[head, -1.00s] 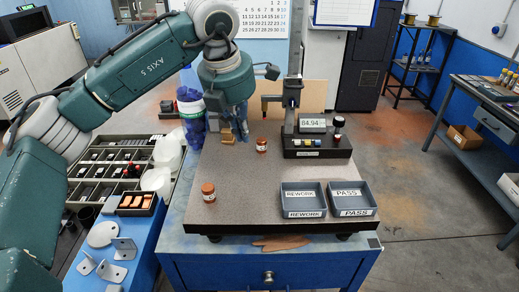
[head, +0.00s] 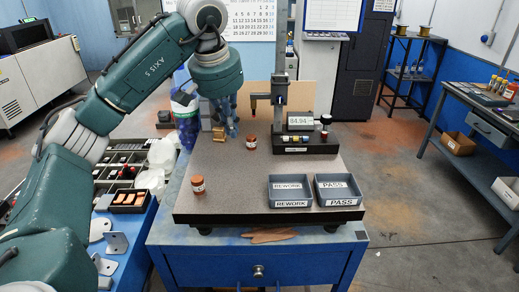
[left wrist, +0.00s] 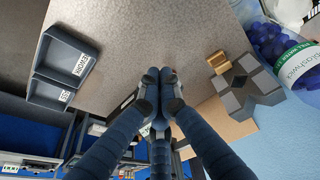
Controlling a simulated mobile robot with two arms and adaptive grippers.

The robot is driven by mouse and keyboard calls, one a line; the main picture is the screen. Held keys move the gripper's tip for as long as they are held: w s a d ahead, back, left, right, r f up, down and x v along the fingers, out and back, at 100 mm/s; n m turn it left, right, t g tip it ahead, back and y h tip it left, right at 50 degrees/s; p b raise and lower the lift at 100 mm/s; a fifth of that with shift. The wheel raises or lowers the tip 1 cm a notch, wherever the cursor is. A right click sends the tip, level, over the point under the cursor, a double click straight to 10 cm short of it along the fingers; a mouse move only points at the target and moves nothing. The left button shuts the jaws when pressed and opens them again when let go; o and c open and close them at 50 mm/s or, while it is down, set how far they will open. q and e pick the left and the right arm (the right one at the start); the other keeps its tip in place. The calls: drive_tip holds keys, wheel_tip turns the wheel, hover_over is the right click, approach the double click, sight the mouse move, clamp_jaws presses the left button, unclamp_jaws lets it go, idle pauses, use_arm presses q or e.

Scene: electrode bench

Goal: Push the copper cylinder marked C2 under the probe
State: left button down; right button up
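Two copper cylinders with white labels stand upright on the granite plate (head: 230,170). One cylinder (head: 250,143) is near the gauge stand and the other (head: 198,186) is at the plate's front left. Their marks are too small to read. The probe (head: 254,106) hangs with a red tip from the stand's arm, above and behind the nearer cylinder. My left gripper (head: 232,130) points down just left of that cylinder. In the left wrist view its fingers (left wrist: 160,75) are together, with nothing seen between them. Neither cylinder shows there. My right gripper is out of view.
The gauge base (head: 306,142) with a display and buttons stands behind right. REWORK (head: 290,204) and PASS (head: 341,202) trays sit at the front right. A brass-coloured block (head: 219,134) is close left of my gripper. The plate's middle is clear.

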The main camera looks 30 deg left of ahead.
sight(246, 153)
use_arm(q)
drive_tip(key=shift+m, duration=0.5)
drive_tip(key=p+x, duration=0.2)
drive_tip(key=x, duration=0.7)
drive_tip(key=shift+f, duration=0.15)
drive_tip(key=w, duration=0.1)
drive_tip(key=w+p, duration=0.1)
drive_tip(key=w, duration=0.1)
drive_tip(key=shift+w+a+f+p, duration=0.3)
drive_tip(key=shift+w+p, duration=0.1)
drive_tip(key=shift+w+f, duration=0.15)
drive_tip(key=shift+w, duration=0.15)
drive_tip(key=shift+s, duration=0.15)
